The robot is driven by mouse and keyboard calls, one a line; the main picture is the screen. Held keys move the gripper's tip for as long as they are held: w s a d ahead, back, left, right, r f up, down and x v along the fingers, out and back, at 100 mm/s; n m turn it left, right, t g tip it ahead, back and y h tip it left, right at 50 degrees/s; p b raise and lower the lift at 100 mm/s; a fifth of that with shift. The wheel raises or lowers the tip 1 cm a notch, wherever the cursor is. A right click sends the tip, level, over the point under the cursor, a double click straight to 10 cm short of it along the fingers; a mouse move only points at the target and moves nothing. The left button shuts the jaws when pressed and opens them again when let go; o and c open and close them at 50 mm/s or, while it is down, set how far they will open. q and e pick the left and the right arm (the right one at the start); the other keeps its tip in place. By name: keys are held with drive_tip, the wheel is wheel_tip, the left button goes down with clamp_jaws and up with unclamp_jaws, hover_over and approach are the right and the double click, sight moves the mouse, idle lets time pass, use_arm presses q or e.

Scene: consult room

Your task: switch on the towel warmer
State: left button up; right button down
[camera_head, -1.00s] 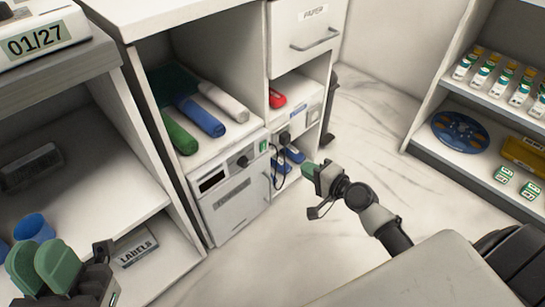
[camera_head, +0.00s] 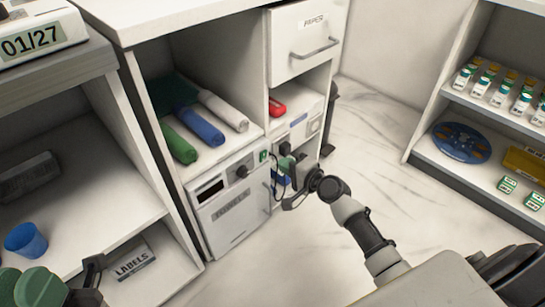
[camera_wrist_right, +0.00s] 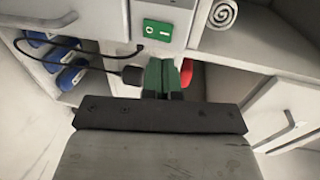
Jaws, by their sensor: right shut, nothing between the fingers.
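The towel warmer (camera_head: 232,208) is a white box low in the cabinet, with a dark display, a knob and a front door. Its green switch (camera_head: 263,155) is at the right end of the top panel. In the right wrist view the green switch (camera_wrist_right: 157,31) shows O and I marks. My right gripper (camera_head: 288,163) is shut and empty, just right of the switch. In the wrist view its green fingertips (camera_wrist_right: 168,72) are below the switch, with a gap between. My left gripper (camera_head: 26,288) is cut off at the bottom left; its finger gap is unclear.
A black plug with a cable (camera_wrist_right: 132,75) is close beside my right fingertips. Rolled green, blue and white towels (camera_head: 203,121) lie above the warmer. A red object (camera_head: 277,106) sits on the shelf to the right. Marble floor (camera_head: 385,130) is clear between cabinet and right shelf.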

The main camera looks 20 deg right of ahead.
sight(266, 151)
drive_tip(key=x, duration=0.3)
drive_tip(key=r+b+x, duration=0.1)
drive_tip(key=x, duration=0.1)
drive_tip(key=shift+w, duration=0.25)
drive_tip(key=shift+w+a, duration=0.1)
